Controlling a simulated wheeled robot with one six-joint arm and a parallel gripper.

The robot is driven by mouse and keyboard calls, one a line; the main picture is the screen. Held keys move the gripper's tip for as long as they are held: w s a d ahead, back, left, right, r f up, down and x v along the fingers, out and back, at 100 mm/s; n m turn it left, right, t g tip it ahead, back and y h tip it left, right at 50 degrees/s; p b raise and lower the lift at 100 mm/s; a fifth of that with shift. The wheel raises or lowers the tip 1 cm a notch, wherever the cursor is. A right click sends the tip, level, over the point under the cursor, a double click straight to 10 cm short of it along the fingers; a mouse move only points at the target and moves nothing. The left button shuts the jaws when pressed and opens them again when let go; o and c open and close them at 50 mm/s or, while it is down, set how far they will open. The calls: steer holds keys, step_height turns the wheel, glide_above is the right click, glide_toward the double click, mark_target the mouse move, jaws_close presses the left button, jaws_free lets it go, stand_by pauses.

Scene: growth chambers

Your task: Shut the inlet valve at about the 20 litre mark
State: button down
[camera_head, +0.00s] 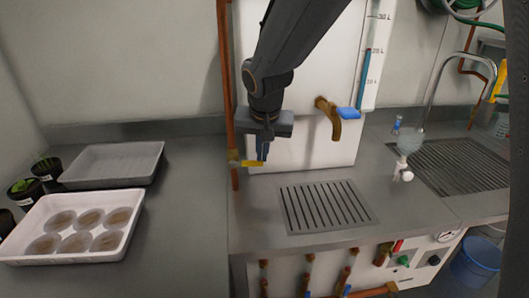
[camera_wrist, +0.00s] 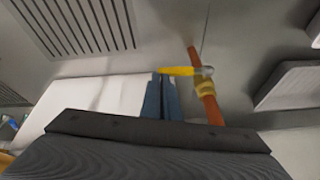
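The inlet valve (camera_head: 235,160) is a brass body on the upright copper pipe left of the white tank (camera_head: 300,150). Its yellow lever (camera_head: 250,163) points right, crosswise to the pipe. In the wrist view the yellow lever (camera_wrist: 180,71) runs left from the brass body (camera_wrist: 204,86). My gripper (camera_head: 262,158) has its blue fingers together, with nothing seen between them. The fingertips (camera_wrist: 160,75) are by the lever's free end; I cannot tell whether they touch. The sight gauge (camera_head: 366,75) shows a blue column with its top at about the 20 L mark.
A brass tap (camera_head: 333,118) with a blue handle sticks out of the tank above a drain grate (camera_head: 325,207). A white tray (camera_head: 70,250) of dishes and an empty grey tray (camera_head: 115,165) stand left. Bare counter (camera_head: 190,220) lies between the trays and the grate.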

steer(key=shift+s+a+f, duration=0.2)
steer(key=shift+s+f, duration=0.15)
steer(key=shift+f, duration=0.3)
step_height(320, 180, up, 5)
steer(key=p, duration=0.4)
steer(key=s+d+r+b, duration=0.2)
steer(key=d+r, duration=0.2)
steer(key=d, duration=0.5)
steer(key=shift+r+b, duration=0.35)
steer(key=shift+b, duration=0.05)
steer(key=shift+d, duration=0.1)
